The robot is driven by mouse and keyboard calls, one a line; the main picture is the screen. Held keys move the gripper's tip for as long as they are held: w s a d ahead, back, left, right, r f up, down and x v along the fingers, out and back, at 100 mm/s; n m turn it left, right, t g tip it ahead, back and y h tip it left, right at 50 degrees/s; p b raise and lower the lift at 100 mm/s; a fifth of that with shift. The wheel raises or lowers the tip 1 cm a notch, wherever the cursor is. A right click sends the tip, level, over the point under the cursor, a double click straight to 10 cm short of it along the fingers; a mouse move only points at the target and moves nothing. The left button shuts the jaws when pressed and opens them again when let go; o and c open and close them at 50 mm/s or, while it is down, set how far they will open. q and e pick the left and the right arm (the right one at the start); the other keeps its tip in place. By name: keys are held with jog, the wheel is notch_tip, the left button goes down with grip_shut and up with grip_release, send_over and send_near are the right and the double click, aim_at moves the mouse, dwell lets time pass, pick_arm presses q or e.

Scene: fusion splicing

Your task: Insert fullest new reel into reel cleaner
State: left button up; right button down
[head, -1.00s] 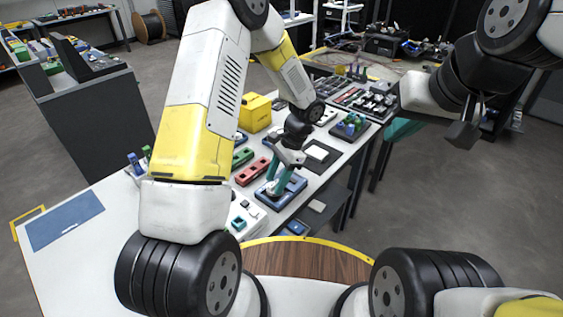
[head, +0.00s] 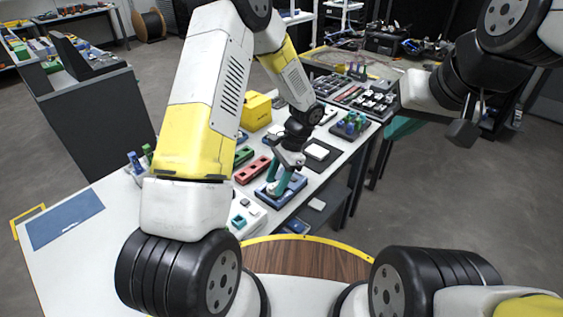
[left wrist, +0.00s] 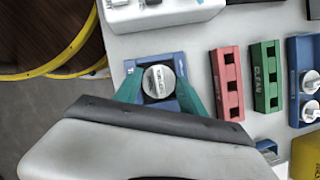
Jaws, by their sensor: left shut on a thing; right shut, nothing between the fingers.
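In the left wrist view, a round silver-white reel (left wrist: 158,82) with dark lettering sits at a blue block (left wrist: 135,67). The teal fingers of my left gripper (left wrist: 158,88) are on either side of the reel and shut on it. In the head view my left gripper (head: 279,184) points down at the same blue block (head: 292,190); the reel is hard to make out there. I cannot tell whether the reel is seated in the block or just above it. My right gripper (head: 464,130) is shut and empty, raised off to the right of the table.
A red block (left wrist: 227,84) and a green block marked CLEAN (left wrist: 265,76) stand beside the blue block. Another blue holder (left wrist: 293,55) carries white round reels. A yellow box (head: 256,112) stands behind. A white device (left wrist: 165,14) is close by.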

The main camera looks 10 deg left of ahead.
pick_arm(q)
jog(key=shift+f, duration=0.35)
dwell(0.5)
jog(key=o, duration=1.2)
jog(key=shift+r, duration=0.1)
jog(key=shift+r, duration=2.9)
jog(key=s+a+r+n+t+h, duration=0.2)
jog(key=s+r+n, duration=0.1)
jog(key=r, duration=0.6)
jog(key=s+a+r+n+t+h, duration=0.1)
jog(key=s+a+r+n, duration=0.15)
jog(key=r, duration=0.65)
jog(key=s+r+n+t+h, duration=0.1)
jog(key=s+r+t, duration=0.1)
jog(key=s+r, duration=0.1)
jog(key=s+r+n+t+h, duration=0.1)
jog(key=s+r+n, duration=0.1)
jog(key=s, duration=0.3)
jog(key=s+r+n+t, duration=0.2)
jog(key=s+r, duration=0.2)
jog(key=shift+r+t+h, duration=0.1)
jog(key=shift+t+h, duration=0.2)
jog(key=shift+h, duration=0.1)
